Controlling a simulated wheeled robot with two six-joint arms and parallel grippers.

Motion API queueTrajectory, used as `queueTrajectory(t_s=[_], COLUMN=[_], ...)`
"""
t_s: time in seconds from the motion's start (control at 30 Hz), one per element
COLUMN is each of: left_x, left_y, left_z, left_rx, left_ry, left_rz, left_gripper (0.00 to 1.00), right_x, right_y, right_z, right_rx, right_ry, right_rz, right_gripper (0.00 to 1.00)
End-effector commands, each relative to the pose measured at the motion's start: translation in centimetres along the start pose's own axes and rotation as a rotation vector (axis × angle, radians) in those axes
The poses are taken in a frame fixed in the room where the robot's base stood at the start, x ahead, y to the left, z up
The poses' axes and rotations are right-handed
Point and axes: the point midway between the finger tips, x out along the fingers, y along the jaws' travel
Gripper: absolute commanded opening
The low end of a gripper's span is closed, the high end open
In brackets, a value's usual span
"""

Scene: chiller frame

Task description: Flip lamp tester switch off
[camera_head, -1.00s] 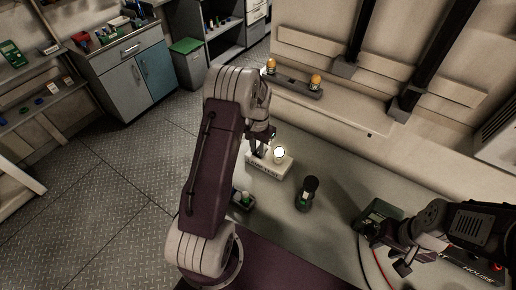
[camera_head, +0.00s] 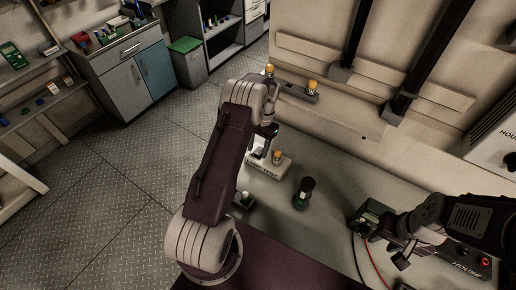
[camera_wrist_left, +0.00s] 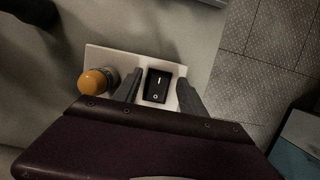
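The lamp tester (camera_head: 283,170) is a white box on the bench, with an amber lamp (camera_head: 277,157) that is unlit. In the left wrist view the amber lamp (camera_wrist_left: 97,81) is left of the black rocker switch (camera_wrist_left: 158,84). The rocker is marked with a line and a circle. My left gripper (camera_head: 264,146) is over the tester. Its two fingers stand apart on either side of the switch in the left wrist view (camera_wrist_left: 160,92), with nothing between them gripped. My right gripper (camera_head: 397,254) is at the right near a green device; its finger opening is unclear.
A dark cylinder with a green base (camera_head: 304,193) stands right of the tester. A small green-and-dark item (camera_head: 243,200) lies close to my left arm. A green device (camera_head: 370,216) with red and black cables sits at the right. Bare bench lies between.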

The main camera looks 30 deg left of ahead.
Motion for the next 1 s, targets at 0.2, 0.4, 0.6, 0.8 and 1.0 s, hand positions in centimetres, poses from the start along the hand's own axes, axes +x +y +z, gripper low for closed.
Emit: queueTrajectory(t_s=[0.2,0.4,0.6,0.8,1.0], left_x=[-0.4,-4.4,-8.1,-9.1,-9.1], left_y=[0.0,0.0,0.0,0.0,0.0], left_z=[-0.1,-0.1,0.0,0.1,0.1], left_rx=[0.000,0.000,0.000,0.000,0.000], left_ry=[0.002,0.006,0.004,0.000,0.000], left_rz=[0.000,-0.001,-0.001,0.000,0.000], left_gripper=[0.49,0.49,0.49,0.49,0.49], right_x=[0.2,1.3,1.5,1.5,1.5], right_y=[0.0,0.0,0.0,0.0,0.0], right_z=[0.0,0.1,0.2,0.1,0.2], right_rx=[0.000,0.000,0.000,0.000,0.000], right_ry=[0.000,0.000,0.000,0.000,0.000], right_rz=[0.000,0.000,0.000,0.000,0.000], right_gripper=[0.36,0.36,0.36,0.36,0.36])
